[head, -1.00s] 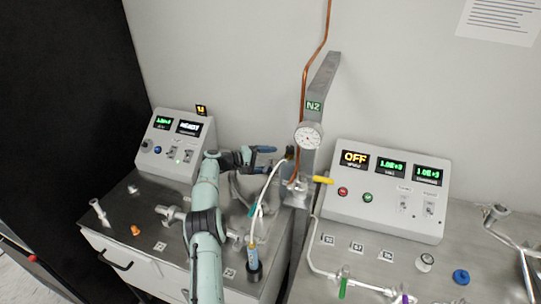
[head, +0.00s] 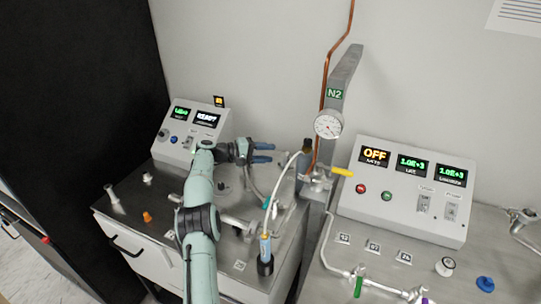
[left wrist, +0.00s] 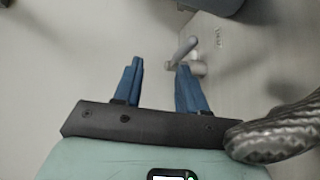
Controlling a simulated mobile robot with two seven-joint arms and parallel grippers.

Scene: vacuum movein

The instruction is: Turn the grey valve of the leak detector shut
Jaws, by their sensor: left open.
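A grey lever handle (left wrist: 183,50), which looks like the valve, sits on a pipe stub ahead of the fingertips, nearer the right finger. It is not visibly between the fingers or touching them. In the head view I cannot pick out this lever; my arm covers part of the bench. My right gripper is not in view.
A grey N2 post (head: 337,85) with a gauge (head: 328,124) and yellow-handled valve (head: 342,172) stands right of the gripper. A white hose (head: 284,186) rises beside it. A corrugated hose (left wrist: 280,130) lies close to the gripper's right side. A second control box (head: 405,190) is farther right.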

